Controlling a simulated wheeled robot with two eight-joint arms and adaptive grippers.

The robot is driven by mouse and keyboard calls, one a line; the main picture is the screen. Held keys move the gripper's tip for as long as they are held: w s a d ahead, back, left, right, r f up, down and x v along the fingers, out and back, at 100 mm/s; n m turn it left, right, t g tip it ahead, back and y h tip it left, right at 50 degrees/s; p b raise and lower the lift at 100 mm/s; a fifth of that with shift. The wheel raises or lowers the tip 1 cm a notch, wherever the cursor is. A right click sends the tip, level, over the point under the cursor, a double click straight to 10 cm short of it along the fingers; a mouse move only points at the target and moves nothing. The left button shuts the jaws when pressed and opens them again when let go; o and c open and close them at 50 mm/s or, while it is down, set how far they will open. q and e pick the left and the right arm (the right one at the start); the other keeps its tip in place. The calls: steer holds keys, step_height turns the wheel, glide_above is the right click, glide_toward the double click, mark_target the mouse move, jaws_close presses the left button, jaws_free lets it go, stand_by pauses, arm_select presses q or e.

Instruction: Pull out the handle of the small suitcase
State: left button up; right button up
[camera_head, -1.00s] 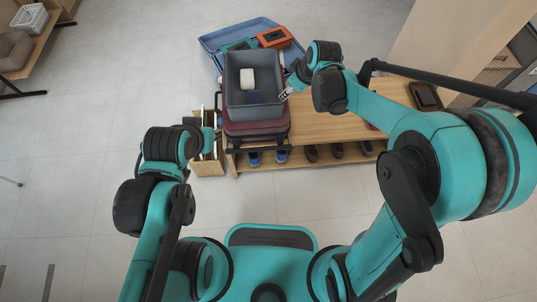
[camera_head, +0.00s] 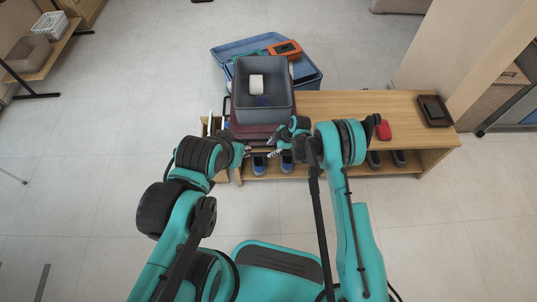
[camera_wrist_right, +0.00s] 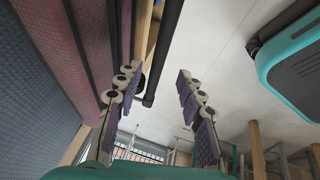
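A maroon suitcase (camera_head: 250,131) lies on the wooden bench, mostly hidden under a grey bin (camera_head: 264,119). Its ribbed maroon side (camera_wrist_right: 75,35) fills the upper left of the right wrist view. A black bar (camera_wrist_right: 164,52), apparently the suitcase handle, stands out beside that side. My right gripper (camera_head: 274,151) is at the suitcase's front right; in the wrist view its fingers (camera_wrist_right: 158,110) are apart, with the bar's end between them but nearer the left finger. Contact cannot be told. My left gripper (camera_head: 247,150) is near the suitcase's front left; its fingers are too small to judge.
A white object (camera_head: 256,84) sits in the grey bin. A blue open case (camera_head: 225,51) with an orange item (camera_head: 284,48) is behind it. Shoes (camera_head: 259,164) stand on the bench's lower shelf. The bench top (camera_head: 340,104) to the right is mostly clear.

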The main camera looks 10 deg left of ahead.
mark_target(265, 153)
steer(key=b+x, duration=0.2)
steer(key=x, duration=0.4)
jaws_close()
